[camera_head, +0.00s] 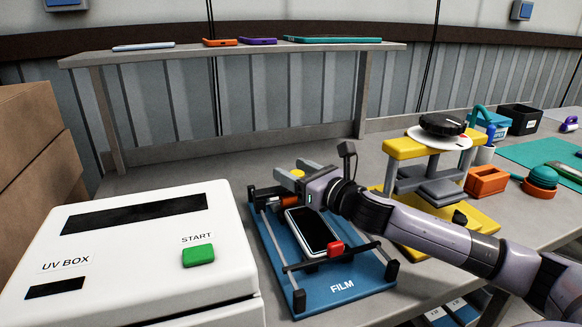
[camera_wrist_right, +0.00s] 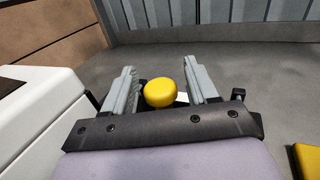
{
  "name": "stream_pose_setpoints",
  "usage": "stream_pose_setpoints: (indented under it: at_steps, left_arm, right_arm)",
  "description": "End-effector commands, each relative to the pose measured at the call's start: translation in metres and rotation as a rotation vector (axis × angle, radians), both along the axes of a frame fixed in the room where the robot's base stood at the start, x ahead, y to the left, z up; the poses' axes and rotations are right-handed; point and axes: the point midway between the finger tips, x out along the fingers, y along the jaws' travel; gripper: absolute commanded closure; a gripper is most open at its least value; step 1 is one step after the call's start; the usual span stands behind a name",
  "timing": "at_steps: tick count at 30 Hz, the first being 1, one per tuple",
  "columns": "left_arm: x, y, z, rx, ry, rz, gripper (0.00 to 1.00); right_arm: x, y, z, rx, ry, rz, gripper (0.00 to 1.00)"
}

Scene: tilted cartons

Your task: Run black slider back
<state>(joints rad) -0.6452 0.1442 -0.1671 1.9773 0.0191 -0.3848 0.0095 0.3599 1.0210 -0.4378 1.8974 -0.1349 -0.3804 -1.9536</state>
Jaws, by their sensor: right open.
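The blue film device (camera_head: 262,233), marked FILM, stands on the table with a phone (camera_head: 312,230) lying in it and a rail along each side. A black crossbar (camera_head: 355,250) with a red block (camera_head: 335,248) spans its front part. Near the back left are an orange roller (camera_head: 284,201) and a yellow knob (camera_head: 298,174). My right gripper (camera_wrist_right: 162,76) is open above the device's back end. The yellow knob shows between its fingers in the wrist view (camera_wrist_right: 160,94), with gaps on both sides. My gripper hides the part under the knob. My left gripper is out of view.
The white UV box (camera_head: 130,250) with a green start button (camera_head: 198,256) stands close on the left. A yellow press (camera_head: 428,175) stands to the right. A raised shelf (camera_head: 230,50) runs behind. Table behind the device is clear.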

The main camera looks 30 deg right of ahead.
Motion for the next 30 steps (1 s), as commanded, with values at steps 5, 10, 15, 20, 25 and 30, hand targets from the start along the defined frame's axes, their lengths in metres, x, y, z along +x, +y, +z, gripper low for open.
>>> stream_pose_setpoints:
  at_steps: [5,10,15,20,25,30]
  left_arm:
    - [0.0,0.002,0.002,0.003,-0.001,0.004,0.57]
    - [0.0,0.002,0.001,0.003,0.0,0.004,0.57]
    - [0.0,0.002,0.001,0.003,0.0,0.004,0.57]
    - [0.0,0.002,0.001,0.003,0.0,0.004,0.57]
    - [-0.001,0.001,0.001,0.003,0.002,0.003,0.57]
    - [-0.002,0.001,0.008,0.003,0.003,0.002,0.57]
  right_arm:
    - [0.011,0.002,0.0,0.0,-0.001,0.001,0.42]
    - [0.013,0.003,0.0,-0.001,-0.001,0.002,0.42]
    - [0.013,0.003,0.0,-0.001,0.0,0.002,0.42]
    - [0.013,0.003,0.0,-0.001,-0.001,0.002,0.88]
    - [0.013,0.003,0.001,-0.001,-0.003,0.002,1.0]
    - [0.022,0.0,0.005,0.001,-0.005,-0.001,1.0]
